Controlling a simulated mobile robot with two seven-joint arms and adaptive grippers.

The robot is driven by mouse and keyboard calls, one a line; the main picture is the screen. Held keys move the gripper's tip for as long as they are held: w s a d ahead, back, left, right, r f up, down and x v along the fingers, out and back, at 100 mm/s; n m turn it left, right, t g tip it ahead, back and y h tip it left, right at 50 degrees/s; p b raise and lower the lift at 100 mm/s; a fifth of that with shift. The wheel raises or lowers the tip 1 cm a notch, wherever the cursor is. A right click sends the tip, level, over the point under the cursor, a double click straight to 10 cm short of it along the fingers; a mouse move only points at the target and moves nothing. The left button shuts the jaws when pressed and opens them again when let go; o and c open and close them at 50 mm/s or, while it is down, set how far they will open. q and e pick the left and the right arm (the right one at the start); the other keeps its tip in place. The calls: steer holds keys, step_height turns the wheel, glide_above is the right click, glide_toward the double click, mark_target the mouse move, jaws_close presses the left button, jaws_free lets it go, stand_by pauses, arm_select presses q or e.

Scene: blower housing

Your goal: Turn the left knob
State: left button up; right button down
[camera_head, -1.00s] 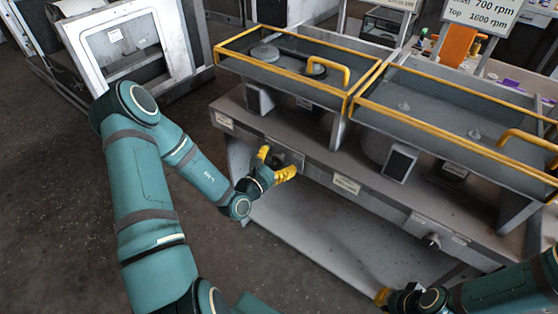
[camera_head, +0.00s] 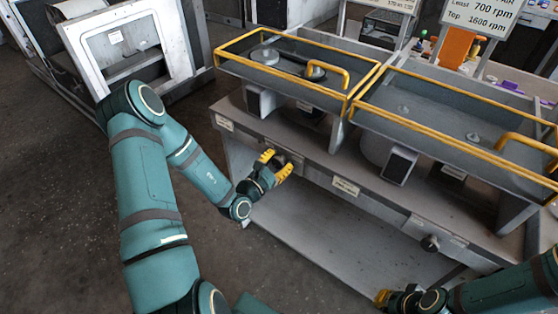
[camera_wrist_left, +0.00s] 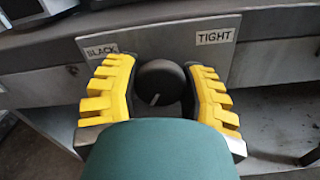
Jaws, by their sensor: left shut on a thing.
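The left knob (camera_wrist_left: 160,84) is round and black, with a short white mark on its face. It sits on a plate between a "SLACK" label (camera_wrist_left: 101,51) on the left and a "TIGHT" label (camera_wrist_left: 215,36) on the right. My left gripper (camera_head: 275,165) is at the front of the bench's left half. Its yellow fingers stand on both sides of the knob in the left wrist view, shut on it. In the head view the fingers largely hide the knob. My right gripper (camera_head: 384,298) is low at the bottom right, too small to tell its state.
A second dark knob (camera_head: 430,243) is on the bench front (camera_head: 328,184) further right. Two yellow-railed covers (camera_head: 345,103) with yellow handles lie on top of the bench. A lower shelf (camera_head: 330,235) is bare. The floor at left is clear.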

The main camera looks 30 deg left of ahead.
arm_select(q)
steer(key=m+p, duration=0.1)
steer(key=m, duration=0.5)
stand_by(0.6)
steer(key=o, duration=1.2)
steer(key=shift+s, duration=0.1)
steer(key=s, duration=0.8)
steer(key=s+a, duration=0.1)
steer(key=s, duration=0.2)
steer(key=shift+s, duration=0.4)
